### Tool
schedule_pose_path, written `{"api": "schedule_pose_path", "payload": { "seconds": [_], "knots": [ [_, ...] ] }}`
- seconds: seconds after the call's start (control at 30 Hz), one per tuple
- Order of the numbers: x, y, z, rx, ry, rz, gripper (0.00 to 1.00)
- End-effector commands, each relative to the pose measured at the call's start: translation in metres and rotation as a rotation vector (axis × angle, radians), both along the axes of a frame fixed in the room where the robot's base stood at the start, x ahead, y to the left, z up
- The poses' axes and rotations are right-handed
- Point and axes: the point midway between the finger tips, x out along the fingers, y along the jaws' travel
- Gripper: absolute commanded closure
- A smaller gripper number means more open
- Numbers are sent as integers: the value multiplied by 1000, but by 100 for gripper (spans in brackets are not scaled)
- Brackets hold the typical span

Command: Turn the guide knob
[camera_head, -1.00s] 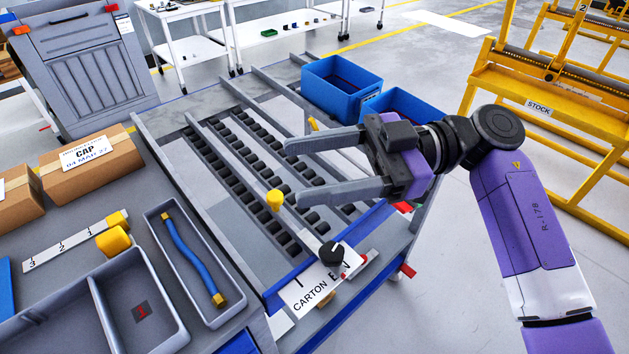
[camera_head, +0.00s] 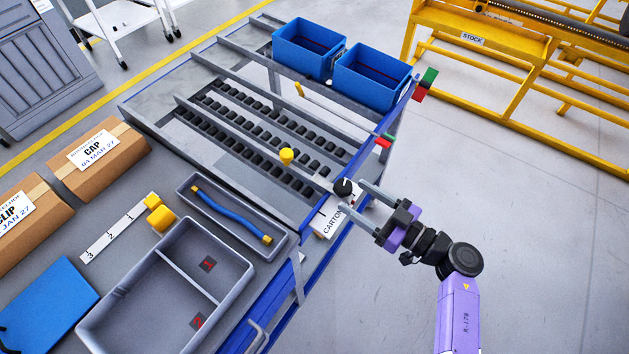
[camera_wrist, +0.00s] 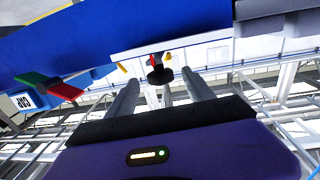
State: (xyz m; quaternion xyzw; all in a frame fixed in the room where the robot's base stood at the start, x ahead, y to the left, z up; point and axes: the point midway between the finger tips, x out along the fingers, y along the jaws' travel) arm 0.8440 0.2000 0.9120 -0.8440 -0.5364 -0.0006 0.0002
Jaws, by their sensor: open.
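The black guide knob (camera_head: 343,187) stands at the front edge of the roller rack, by a white label reading CARTON (camera_head: 330,216). A thin light mark shows on the knob. My gripper (camera_head: 354,197) is open at that edge, its two grey fingers pointing toward the knob. In the wrist view the knob (camera_wrist: 160,75) shows between the fingertips (camera_wrist: 162,88), with some red and yellow behind it. The fingers look clear of it on both sides. I cannot tell whether the tips reach past the knob.
Two blue bins (camera_head: 374,76) sit at the rack's far side. A grey tray with a blue hose (camera_head: 230,215) and a divided grey tray (camera_head: 165,285) lie left.

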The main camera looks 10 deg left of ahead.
Motion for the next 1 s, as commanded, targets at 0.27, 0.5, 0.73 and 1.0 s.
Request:
{"api": "schedule_pose_path", "payload": {
  "seconds": [0.27, 0.5, 0.73, 1.0],
  "knots": [
    [14, 29, -1, -2, 1, -1, 39],
    [28, 59, -1, -2, 1, -1, 39],
    [33, 69, -1, -2, 1, -2, 39],
    [33, 69, -1, -1, 0, -2, 51]
  ]
}}
